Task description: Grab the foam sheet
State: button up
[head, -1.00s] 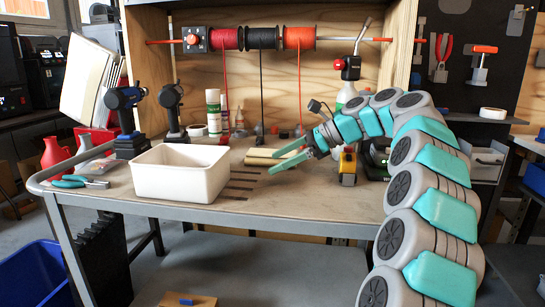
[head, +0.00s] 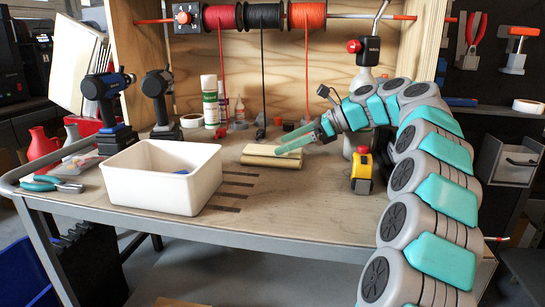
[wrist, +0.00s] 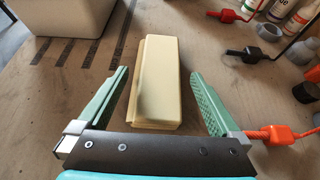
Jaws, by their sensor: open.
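The foam sheet looks like a pale yellow flat block (wrist: 157,82) lying on the workbench. In the wrist view it lies between the two green fingers of my gripper (wrist: 160,98), with a gap on each side. My gripper is open and holds nothing.
A white bin (head: 160,203) stands to the left on the bench (head: 290,215). A yellow device with a red top (head: 362,172) stands right of my gripper. Cordless drills (head: 158,100) stand behind the bin. Spool cords and bottles (head: 210,98) are at the back.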

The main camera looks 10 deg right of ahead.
aim_at(272, 149)
jog(key=x, duration=0.5)
jog(key=shift+s, duration=0.1)
jog(key=shift+c, duration=0.4)
jog(key=c, duration=1.1)
